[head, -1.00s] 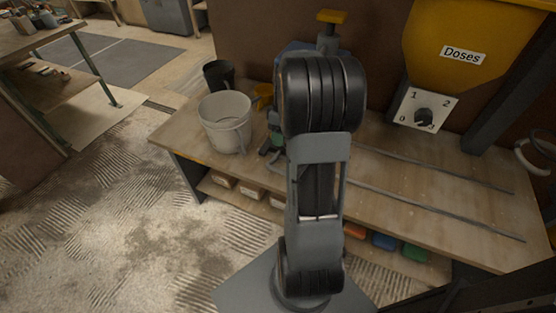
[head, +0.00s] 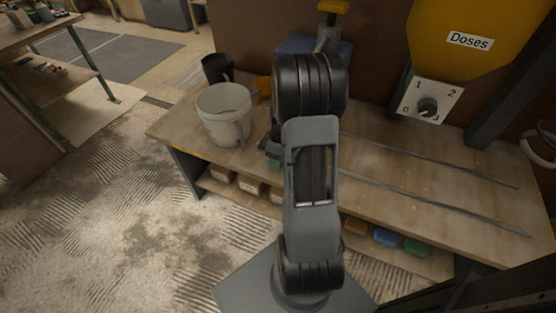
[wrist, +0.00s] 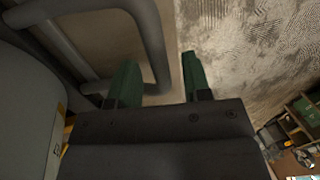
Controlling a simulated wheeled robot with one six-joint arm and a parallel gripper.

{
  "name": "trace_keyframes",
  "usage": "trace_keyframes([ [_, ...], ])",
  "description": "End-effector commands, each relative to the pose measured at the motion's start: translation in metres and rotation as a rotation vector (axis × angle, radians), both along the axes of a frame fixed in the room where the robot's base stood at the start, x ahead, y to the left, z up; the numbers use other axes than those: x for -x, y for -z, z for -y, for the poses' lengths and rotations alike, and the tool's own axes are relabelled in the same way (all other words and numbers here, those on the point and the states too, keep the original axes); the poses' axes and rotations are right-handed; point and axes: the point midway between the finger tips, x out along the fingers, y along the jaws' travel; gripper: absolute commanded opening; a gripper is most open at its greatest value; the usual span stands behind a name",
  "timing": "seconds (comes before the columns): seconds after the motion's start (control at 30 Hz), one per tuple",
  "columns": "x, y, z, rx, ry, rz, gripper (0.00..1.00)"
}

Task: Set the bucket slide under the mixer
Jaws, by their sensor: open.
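A pale bucket (head: 223,112) stands upright at the left end of the wooden bench. In the wrist view a grey tubular loop (wrist: 157,45) runs between the open green fingers of my gripper (wrist: 160,66), apart from at least the right finger. I cannot tell for certain that this loop is the slide's handle. In the head view my arm hides most of the gripper. A blue machine with a yellow-topped post (head: 328,30), perhaps the mixer, stands behind my arm, mostly hidden.
Two dark rails (head: 440,195) run along the bench (head: 400,165) to the right. A yellow hopper labelled Doses (head: 470,30) with a dial (head: 428,106) hangs above the right part. A black bucket (head: 216,69) stands behind the pale one. Coloured bins (head: 388,236) sit below.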

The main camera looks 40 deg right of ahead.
Motion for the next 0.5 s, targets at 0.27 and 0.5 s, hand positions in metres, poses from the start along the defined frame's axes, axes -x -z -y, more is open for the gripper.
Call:
trace_keyframes([
  [0.27,0.0001,0.0003,-0.0001,0.000,0.000,0.000,0.41],
  [0.5,0.0000,0.0001,0.0000,0.000,0.000,0.000,0.18],
])
